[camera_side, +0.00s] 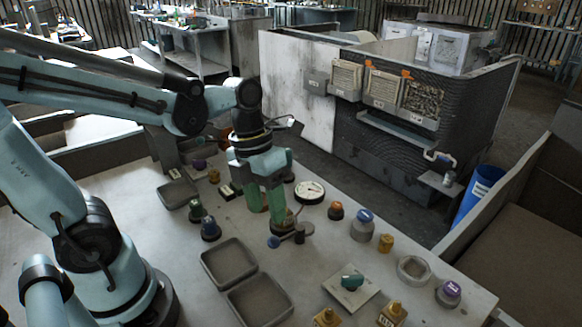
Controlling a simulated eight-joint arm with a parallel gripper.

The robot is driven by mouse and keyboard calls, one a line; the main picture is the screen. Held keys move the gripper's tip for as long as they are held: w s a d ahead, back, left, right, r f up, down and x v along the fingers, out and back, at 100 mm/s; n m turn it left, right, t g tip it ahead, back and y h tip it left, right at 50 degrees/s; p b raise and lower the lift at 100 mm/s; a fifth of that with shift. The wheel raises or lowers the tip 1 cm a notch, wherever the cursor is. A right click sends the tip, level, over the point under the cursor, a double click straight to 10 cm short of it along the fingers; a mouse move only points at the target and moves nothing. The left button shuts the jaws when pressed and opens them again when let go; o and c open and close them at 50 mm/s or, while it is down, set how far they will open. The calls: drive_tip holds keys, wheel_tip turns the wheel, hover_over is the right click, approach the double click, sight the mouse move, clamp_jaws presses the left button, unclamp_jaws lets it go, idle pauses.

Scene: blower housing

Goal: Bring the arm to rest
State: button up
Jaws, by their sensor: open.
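My arm reaches in from the left over the grey work table (140,230). My gripper (270,211) points down at the middle of the table, with its green fingers apart. The fingertips are close to a small brassy part on a dark base, just above or beside it; I cannot tell whether they touch. A dark part with a blue ball end (274,242) lies just in front of the fingers. A round white-faced gauge (309,192) lies to the right of the gripper. The fingers hide part of the table behind them.
Empty trays (229,262) lie in front of the gripper. Green (196,211) and blue (211,230) knobs stand to its left. A blue-lidded jar (363,226), a yellow cylinder (386,243) and a grey ring (413,268) stand to the right. A machine housing (385,150) stands behind.

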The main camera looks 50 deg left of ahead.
drive_tip(key=shift+r, duration=0.1)
idle(0.3)
drive_tip(key=r+n+t, duration=0.1)
drive_tip(key=n+t, duration=0.1)
drive_tip(key=n, duration=0.9)
drive_tip(key=w+a+n+t+y, duration=0.1)
drive_tip(key=n+t, duration=0.1)
drive_tip(key=n, duration=0.9)
drive_tip(key=w+a+r+n+t+y, duration=0.1)
drive_tip(key=n+t, duration=0.1)
drive_tip(key=n, duration=1)
drive_tip(key=shift+a+r+t, duration=0.2)
drive_tip(key=shift+r+t, duration=0.1)
drive_tip(key=shift+t, duration=0.1)
